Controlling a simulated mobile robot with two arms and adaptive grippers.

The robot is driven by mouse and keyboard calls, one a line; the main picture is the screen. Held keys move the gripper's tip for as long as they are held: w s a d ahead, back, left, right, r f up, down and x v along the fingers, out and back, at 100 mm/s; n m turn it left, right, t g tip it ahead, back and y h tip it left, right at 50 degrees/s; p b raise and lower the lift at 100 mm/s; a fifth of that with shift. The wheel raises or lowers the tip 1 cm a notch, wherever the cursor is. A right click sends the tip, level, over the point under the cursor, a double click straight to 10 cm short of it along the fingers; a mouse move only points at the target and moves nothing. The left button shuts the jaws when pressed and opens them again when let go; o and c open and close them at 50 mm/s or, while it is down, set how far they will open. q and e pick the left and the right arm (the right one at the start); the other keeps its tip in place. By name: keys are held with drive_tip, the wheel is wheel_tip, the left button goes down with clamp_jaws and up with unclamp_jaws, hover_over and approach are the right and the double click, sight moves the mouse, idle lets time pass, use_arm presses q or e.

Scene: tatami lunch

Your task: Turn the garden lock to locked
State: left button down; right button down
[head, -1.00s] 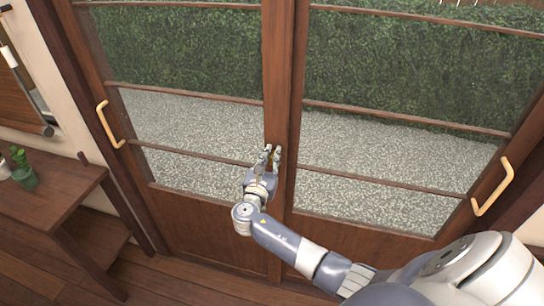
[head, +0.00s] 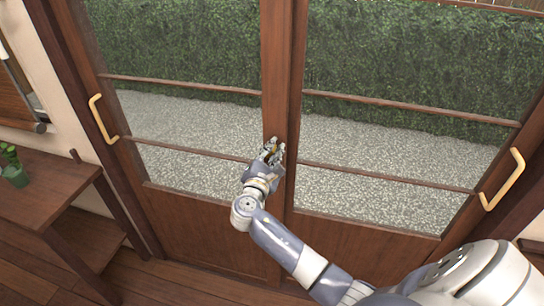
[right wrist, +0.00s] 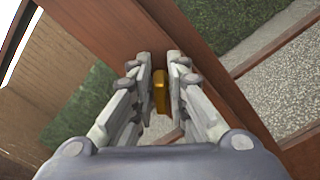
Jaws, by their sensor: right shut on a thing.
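The garden lock (right wrist: 160,92) is a small brass-yellow piece on the dark wooden door stile, seen between the fingers in the right wrist view. My right gripper (head: 274,146) is at the middle stile of the garden doors (head: 281,70) in the head view. In the right wrist view, the right gripper (right wrist: 165,75) has its fingers closed on the lock, one on each side. The fingers hide part of the lock, and I cannot tell its turn position. My left gripper is not in view.
Brass handles sit on the left door edge (head: 101,120) and the right door edge (head: 502,180). A wooden shelf table (head: 50,185) with a small potted plant (head: 14,172) stands at the left. Gravel and a hedge show through the glass.

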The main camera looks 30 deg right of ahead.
drive_tip(key=m+b, duration=0.3)
drive_tip(key=f+m+b, duration=0.1)
drive_tip(key=m+b, duration=0.2)
drive_tip(key=shift+s, duration=0.1)
drive_tip(key=shift+d+r+m+b, duration=0.1)
drive_tip(key=shift+m+b, duration=1.75)
drive_tip(key=shift+m, duration=0.25)
drive_tip(key=c, duration=1.7)
unclamp_jaws()
drive_tip(key=shift+s, duration=0.1)
drive_tip(key=v, duration=1.2)
